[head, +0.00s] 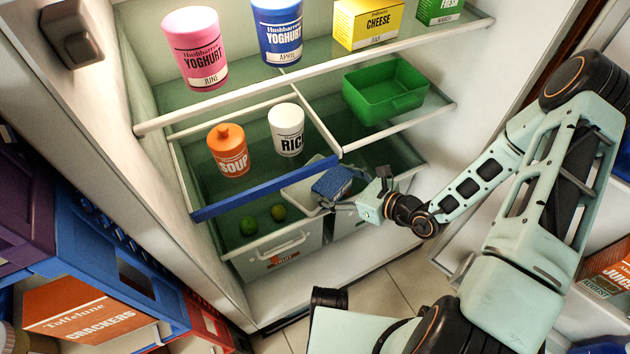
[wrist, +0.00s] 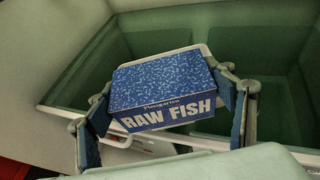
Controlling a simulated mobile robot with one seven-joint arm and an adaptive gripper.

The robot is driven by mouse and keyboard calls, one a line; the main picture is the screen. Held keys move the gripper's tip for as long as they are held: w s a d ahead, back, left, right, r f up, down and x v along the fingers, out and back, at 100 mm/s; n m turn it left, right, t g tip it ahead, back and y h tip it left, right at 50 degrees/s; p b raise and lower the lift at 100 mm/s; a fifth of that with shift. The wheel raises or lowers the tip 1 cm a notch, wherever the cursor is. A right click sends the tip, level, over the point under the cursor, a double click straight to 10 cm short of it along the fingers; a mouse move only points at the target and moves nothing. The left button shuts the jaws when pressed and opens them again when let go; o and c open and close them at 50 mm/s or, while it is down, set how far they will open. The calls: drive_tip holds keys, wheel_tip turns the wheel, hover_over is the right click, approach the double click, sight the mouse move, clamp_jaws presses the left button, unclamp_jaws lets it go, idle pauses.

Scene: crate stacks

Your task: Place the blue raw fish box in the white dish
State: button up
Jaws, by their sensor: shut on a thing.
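The blue raw fish box (head: 332,181) is in my gripper (head: 343,196), which is shut on it from both sides. In the wrist view the box (wrist: 162,82) is between the fingers (wrist: 166,108), with its lettered side towards the camera. The white dish (head: 300,191) lies in the lower part of the fridge, over the drawers. Its pale rim shows behind and beside the box in the wrist view (wrist: 190,50). The box overlaps the dish's right part in the head view. I cannot tell whether the box touches the dish, as the box and fingers hide much of it.
A blue-edged shelf (head: 265,189) above holds an orange soup jar (head: 228,152) and a white rice jar (head: 287,130). A green bin (head: 385,90) stands to the right, higher up. The fridge's side walls bound the space.

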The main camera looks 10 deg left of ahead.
sight(342, 189)
drive_tip(key=w+a, duration=0.2)
drive_tip(key=a, duration=0.1)
drive_tip(key=w+a+b, duration=0.1)
drive_tip(key=a, duration=0.1)
drive_tip(key=shift+a+f+b, duration=0.1)
drive_tip(key=shift+f+b, duration=0.75)
drive_tip(key=shift+f, duration=0.9)
drive_tip(key=shift+f, duration=0.1)
drive_tip(key=o, duration=1.2)
drive_tip(key=shift+o, duration=0.2)
drive_tip(key=shift+r, duration=0.2)
drive_tip(key=p+v, duration=0.3)
drive_tip(key=v, duration=0.9)
drive_tip(key=shift+f, duration=0.1)
